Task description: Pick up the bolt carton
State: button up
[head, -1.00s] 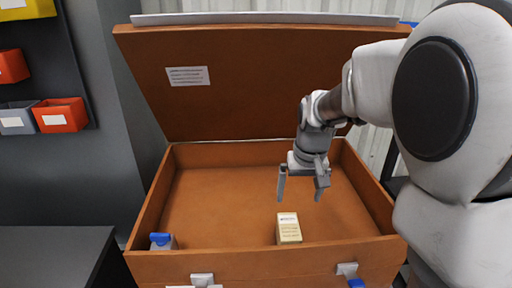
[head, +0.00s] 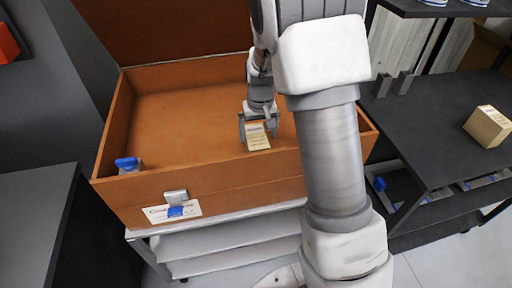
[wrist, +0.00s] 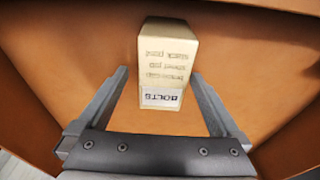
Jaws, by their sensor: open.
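The bolt carton (head: 257,139) is a small cream box standing inside the open orange-brown case (head: 190,188), close to its front wall. In the wrist view the carton (wrist: 167,60) shows its printed face, with a "BOLTS" label at the near end. My gripper (head: 258,130) is down in the case at the carton, jaws open. In the wrist view my gripper (wrist: 160,76) has one finger on each side of the carton's labelled end, with a visible gap on both sides. The carton's underside is hidden.
A blue-capped container (head: 129,165) stands in the case's front left corner. The case's raised lid (head: 160,30) is behind. A dark shelf unit (head: 440,120) at right bears another cream carton (head: 488,127). A dark table (head: 35,215) is at left. The case's middle floor is clear.

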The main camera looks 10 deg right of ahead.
jog(key=shift+w+a+f+b, duration=0.1)
jog(key=shift+w+f+b, duration=0.05)
jog(key=shift+f, duration=0.75)
jog(key=shift+w+a+f+b, duration=0.1)
jog(key=shift+f+b, duration=0.05)
jog(key=shift+f, duration=0.75)
jog(key=shift+w+f+b, duration=0.15)
jog(key=shift+f, duration=0.75)
jog(key=shift+r, duration=0.1)
grip_shut()
